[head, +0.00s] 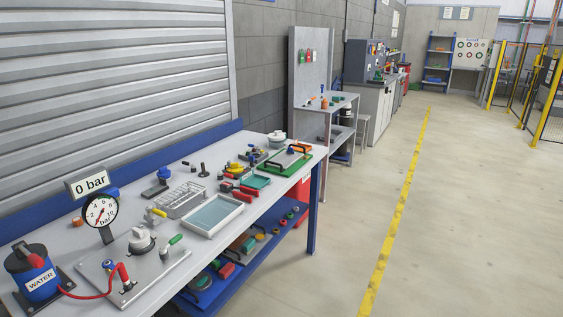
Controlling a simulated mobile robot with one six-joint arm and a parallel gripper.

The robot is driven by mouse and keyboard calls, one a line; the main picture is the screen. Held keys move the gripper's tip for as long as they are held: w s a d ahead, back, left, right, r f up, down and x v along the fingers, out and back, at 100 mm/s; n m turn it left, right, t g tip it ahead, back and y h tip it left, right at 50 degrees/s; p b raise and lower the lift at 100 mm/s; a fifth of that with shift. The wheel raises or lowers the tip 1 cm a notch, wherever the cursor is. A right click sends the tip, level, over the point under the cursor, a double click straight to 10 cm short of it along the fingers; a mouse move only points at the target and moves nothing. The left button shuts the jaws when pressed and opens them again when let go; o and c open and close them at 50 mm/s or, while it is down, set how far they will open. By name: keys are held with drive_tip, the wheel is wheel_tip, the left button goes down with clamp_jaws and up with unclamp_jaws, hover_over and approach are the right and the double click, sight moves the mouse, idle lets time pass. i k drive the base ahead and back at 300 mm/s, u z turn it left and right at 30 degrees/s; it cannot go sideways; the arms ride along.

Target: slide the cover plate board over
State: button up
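A green board (268,169) lies near the far right end of the workbench. A light grey plate (287,160) with black handles sits on it; this looks like the cover plate board, but it is small and its details are hard to tell. My gripper is not in view, so nothing shows touching the board.
The grey workbench (263,206) also bears a pressure gauge (101,211) under a "0 bar" sign, a blue water container (33,274), a wire rack (181,199) and a shallow tray (213,215). Small parts crowd the board's left side. The floor (350,215) to the right is clear.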

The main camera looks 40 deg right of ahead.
sight(284, 164)
drive_tip(key=z, duration=5.05)
drive_tip(key=i, duration=0.2)
drive_tip(key=u, duration=2.4)
drive_tip(key=i, duration=0.9)
drive_tip(key=z, duration=0.05)
